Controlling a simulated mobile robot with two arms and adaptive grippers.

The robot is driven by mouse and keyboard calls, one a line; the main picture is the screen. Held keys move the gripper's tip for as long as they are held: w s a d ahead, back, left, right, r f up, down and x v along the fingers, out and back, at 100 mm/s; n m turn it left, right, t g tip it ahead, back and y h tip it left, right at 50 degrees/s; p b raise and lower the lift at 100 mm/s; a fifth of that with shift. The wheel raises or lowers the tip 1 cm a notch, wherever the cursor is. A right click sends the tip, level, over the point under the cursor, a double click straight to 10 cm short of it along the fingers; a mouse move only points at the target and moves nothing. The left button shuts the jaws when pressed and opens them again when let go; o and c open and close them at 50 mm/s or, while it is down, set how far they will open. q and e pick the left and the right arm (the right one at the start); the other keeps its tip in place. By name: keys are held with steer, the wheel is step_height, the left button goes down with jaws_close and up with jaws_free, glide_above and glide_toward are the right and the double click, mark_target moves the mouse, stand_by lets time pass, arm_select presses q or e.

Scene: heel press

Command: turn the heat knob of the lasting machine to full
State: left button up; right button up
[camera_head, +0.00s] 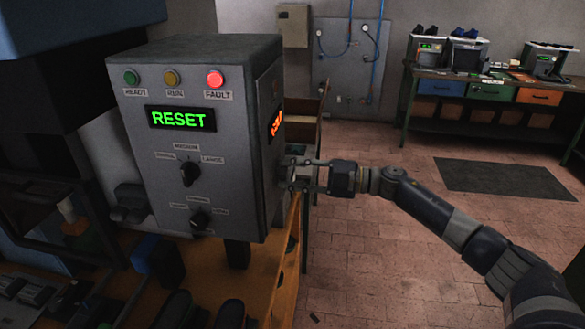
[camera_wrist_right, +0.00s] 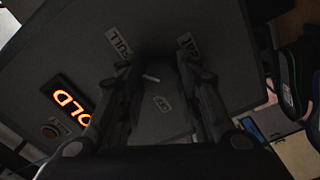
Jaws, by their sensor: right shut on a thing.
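The control box (camera_head: 240,130) of the machine stands at left in the head view. My right gripper (camera_head: 291,175) reaches its right side face from the right. In the right wrist view my right gripper (camera_wrist_right: 156,64) is shut on the heat knob (camera_wrist_right: 156,68), which is dark and mostly lost in shadow between the fingers. A small pale mark (camera_wrist_right: 151,78) shows there. The knob's exact setting is unclear. My left gripper is out of view.
The box front has a green RESET display (camera_head: 181,119), a lit red FAULT lamp (camera_head: 215,79) and two black knobs, the upper (camera_head: 188,174) and lower (camera_head: 200,219). An orange-edged bench (camera_head: 287,250) lies below. The tiled floor (camera_head: 390,260) at right is open.

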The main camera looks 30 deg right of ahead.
steer(key=shift+m, duration=0.3)
stand_by(0.4)
steer(key=o, duration=1)
steer(key=shift+o, duration=0.2)
steer(key=v, duration=1.2)
steer(key=shift+f, duration=0.1)
